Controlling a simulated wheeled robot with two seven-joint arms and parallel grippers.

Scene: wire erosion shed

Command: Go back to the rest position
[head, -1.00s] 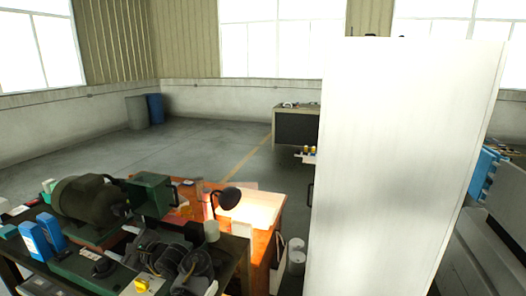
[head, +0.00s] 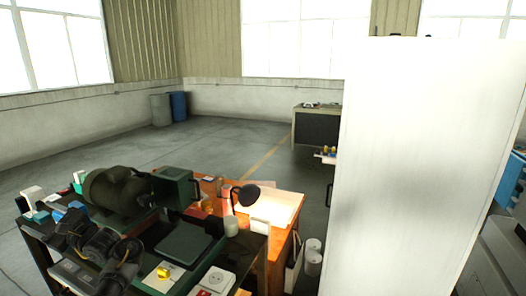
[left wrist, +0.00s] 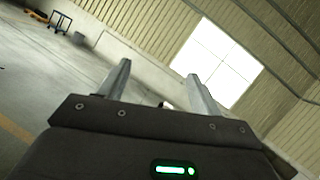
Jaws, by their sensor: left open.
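My left gripper (left wrist: 157,72) shows in the left wrist view. Its two grey fingers stand apart with nothing between them, pointing toward the far wall and a bright window. In the head view, dark links of my left arm are at the lower left, in front of the dark workbench (head: 180,246) with the green machine. The fingers cannot be made out clearly there. My right gripper is in neither view.
A motor-like machine (head: 115,190) stands on the workbench. Behind it is an orange table (head: 284,240) with a black lamp (head: 247,193). A tall white cabinet (head: 425,170) fills the right. Open floor (head: 80,163) lies at the back left, with a blue barrel (head: 179,105).

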